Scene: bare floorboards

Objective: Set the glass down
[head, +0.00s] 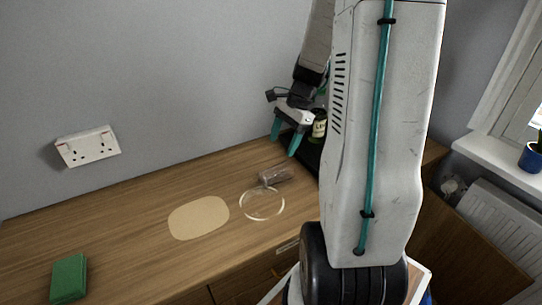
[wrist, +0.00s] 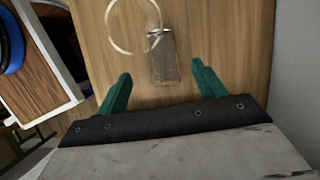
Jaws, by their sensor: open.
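A clear glass (head: 276,175) appears to lie on its side on the wooden worktop (head: 130,217). It also shows in the wrist view (wrist: 164,60), beyond and between my fingertips. A thin pale ring (head: 262,204) is marked on the wood; the glass lies at its edge, mostly outside it. The ring shows in the wrist view too (wrist: 112,40). My gripper (head: 284,142) is open and empty, its teal fingers pointing down, above the worktop and on the wall side of the glass. Its fingers are spread apart in the wrist view (wrist: 160,76).
A tan oval mat (head: 198,217) lies left of the ring, and a green box (head: 68,278) is at the far left. A dark bottle with a pale label (head: 319,128) stands behind, partly hidden by my arm. The wall is close behind. Bare wood lies between mat and box.

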